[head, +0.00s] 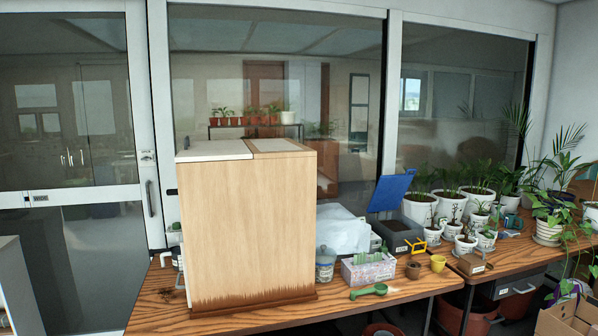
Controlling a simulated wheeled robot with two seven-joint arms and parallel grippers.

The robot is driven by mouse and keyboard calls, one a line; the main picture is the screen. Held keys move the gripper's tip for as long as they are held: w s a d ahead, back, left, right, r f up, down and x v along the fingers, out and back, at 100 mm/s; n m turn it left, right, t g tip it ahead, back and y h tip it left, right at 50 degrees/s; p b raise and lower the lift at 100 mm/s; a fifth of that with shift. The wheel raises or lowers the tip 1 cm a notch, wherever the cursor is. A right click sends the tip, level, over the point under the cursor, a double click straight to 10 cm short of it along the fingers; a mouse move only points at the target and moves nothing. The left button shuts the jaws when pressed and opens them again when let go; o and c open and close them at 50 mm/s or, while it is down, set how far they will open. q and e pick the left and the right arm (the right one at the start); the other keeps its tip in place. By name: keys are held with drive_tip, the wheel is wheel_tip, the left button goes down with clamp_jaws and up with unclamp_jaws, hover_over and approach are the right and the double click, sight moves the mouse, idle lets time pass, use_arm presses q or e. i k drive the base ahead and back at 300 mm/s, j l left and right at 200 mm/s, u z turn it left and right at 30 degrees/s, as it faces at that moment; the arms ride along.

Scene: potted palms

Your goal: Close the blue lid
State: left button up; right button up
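The blue lid (391,191) stands raised and tilted at the back of a dark grey box (399,232) on the wooden table, right of the large wooden cabinet. The box is open, and dark contents show in it. A yellow piece (416,245) is at the box's front right side. Neither of my grippers is in the head view.
The tall wooden cabinet (247,225) fills the table's left part. In front of the box are a green scoop (369,291), a patterned container (368,271), a brown pot (413,269) and a yellow pot (438,263). Several white-potted plants (420,208) crowd its right.

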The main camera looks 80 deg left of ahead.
sight(390, 192)
drive_tip(key=u, duration=2.3)
drive_tip(key=i+l+u, duration=0.15)
drive_tip(key=l+u, duration=0.2)
drive_tip(key=i+l+u, duration=0.15)
drive_tip(key=l+u, duration=0.15)
drive_tip(key=i+l+u, duration=0.1)
drive_tip(key=l+u, duration=0.25)
